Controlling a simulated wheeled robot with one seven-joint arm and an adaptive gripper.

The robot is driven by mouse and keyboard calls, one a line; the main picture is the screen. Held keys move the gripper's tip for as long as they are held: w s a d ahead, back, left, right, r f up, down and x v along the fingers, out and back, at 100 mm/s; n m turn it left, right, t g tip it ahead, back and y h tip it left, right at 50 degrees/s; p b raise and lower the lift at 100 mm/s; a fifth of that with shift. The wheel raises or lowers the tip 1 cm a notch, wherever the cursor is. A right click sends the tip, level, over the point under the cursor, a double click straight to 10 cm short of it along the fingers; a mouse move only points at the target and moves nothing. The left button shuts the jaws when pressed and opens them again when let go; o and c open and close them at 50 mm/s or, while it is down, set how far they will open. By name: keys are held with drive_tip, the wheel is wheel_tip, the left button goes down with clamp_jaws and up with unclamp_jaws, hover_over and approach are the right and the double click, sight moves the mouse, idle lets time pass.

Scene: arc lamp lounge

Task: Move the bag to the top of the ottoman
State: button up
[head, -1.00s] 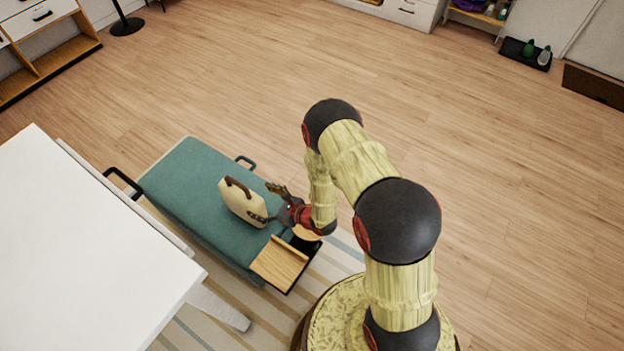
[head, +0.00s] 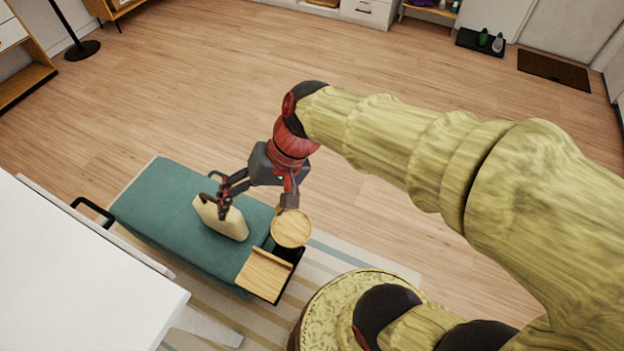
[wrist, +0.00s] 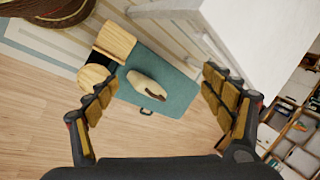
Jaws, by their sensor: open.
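The cream bag (head: 228,222) with a brown handle stands on the teal top of the ottoman (head: 165,205) in the head view. In the wrist view the bag (wrist: 148,84) shows on the teal ottoman (wrist: 178,92), between and beyond the fingers. My gripper (head: 255,208) is open and empty. In the head view its fingers overlap the bag's top and partly hide its handle. In the wrist view the open fingers (wrist: 165,112) are wide apart and the bag looks some way off, not between the pads.
A wooden tray (head: 264,272) and a round wooden top (head: 291,228) adjoin the ottoman's near end. A white table (head: 80,270) stands at the left, close to the ottoman. A lamp base (head: 82,50) is at the back left. The wooden floor beyond is clear.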

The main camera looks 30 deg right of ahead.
drive_tip(key=s+d+r+n+t+h, duration=0.3)
drive_tip(key=s+d+r+h, duration=0.1)
drive_tip(key=d, duration=0.7)
drive_tip(key=shift+s+r+t+h, duration=0.15)
drive_tip(key=shift+r+t+h, duration=0.3)
drive_tip(key=shift+r, duration=0.5)
drive_tip(key=shift+d, duration=0.1)
drive_tip(key=shift+c, duration=0.5)
